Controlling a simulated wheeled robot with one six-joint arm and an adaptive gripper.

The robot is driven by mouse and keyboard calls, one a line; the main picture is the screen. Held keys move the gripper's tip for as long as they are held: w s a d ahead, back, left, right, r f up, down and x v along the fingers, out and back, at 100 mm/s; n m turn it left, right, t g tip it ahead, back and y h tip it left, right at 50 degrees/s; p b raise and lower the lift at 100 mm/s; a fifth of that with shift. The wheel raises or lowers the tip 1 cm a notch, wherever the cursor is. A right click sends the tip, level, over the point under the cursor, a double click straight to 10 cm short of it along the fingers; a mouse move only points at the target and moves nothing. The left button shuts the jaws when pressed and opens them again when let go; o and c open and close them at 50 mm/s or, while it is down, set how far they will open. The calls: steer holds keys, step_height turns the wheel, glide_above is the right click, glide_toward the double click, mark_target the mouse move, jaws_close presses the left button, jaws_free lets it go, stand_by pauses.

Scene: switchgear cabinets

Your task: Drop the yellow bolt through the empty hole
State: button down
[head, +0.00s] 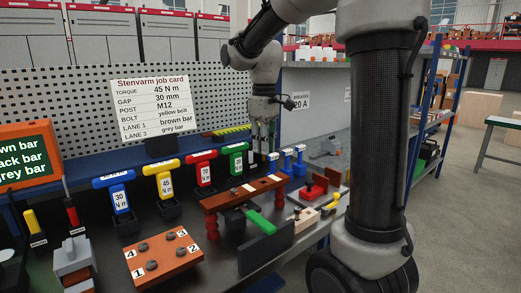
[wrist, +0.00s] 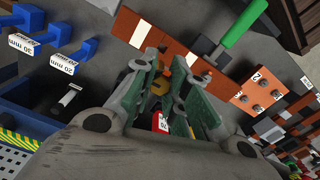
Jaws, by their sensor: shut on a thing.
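My gripper (head: 262,150) hangs fingers down above the back of the bench, behind the brown bar (head: 262,188) on red posts. In the wrist view its green-padded fingers (wrist: 160,80) are closed around a small yellow piece, the yellow bolt (wrist: 157,88), largely hidden between them. In the head view the bolt cannot be made out. The brown bar (wrist: 181,50) lies just beyond the fingertips in the wrist view, with pale patches on its top. The empty hole cannot be made out clearly in either view.
Blue, yellow, red and green torque tools (head: 201,168) stand in a row left of my gripper. A brown plate with numbered bolts (head: 163,257) lies at the front left. Small blue gauges (head: 286,158) stand close right.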

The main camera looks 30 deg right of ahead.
steer(key=shift+s+a, duration=0.15)
steer(key=shift+f, duration=0.1)
steer(key=shift+f, duration=2.85)
steer(key=shift+f, duration=1.75)
steer(key=c, duration=1.3)
jaws_free()
steer(key=shift+c, duration=0.2)
step_height(320, 180, up, 12)
steer(key=shift+f, duration=0.1)
